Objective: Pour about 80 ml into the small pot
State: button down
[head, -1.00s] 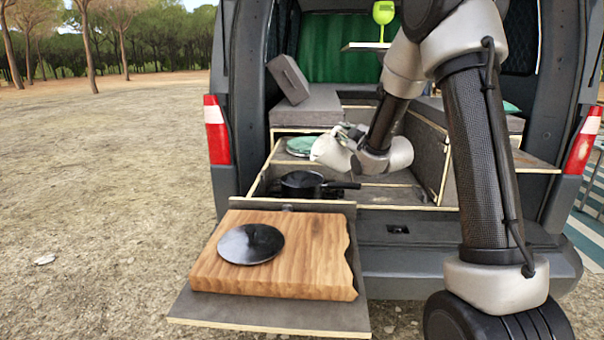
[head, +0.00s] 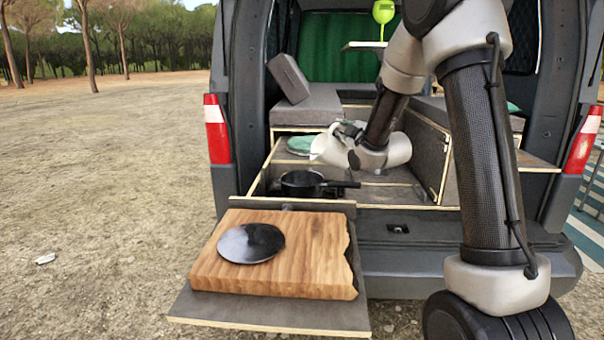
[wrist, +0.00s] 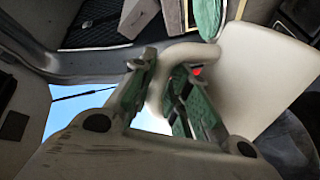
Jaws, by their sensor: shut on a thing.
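A cream-white jug (wrist: 262,80) fills the right of the wrist view. My gripper (wrist: 168,82) is shut on its curved handle, the green-padded fingers on either side of it. In the head view the jug (head: 328,152) shows as a small pale shape at my gripper (head: 347,131), partly hidden by my wrist. It is held above and behind the small black pot (head: 302,184). The jug's mouth and contents cannot be seen. The pot stands without its lid on the slide-out drawer, its handle pointing right. The inside of the pot is too dark to read.
A dark round lid (head: 251,243) lies on a wooden cutting board (head: 320,262) on the pulled-out front shelf. A green plate (head: 299,144) lies behind the pot. A green goblet (head: 383,12) stands on a raised shelf. Van side walls flank the arm.

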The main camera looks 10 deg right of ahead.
jog(key=shift+a+r+n+p, duration=0.4)
jog(key=shift+r+n+p, duration=0.1)
jog(key=shift+p, duration=0.05)
dwell(1.2)
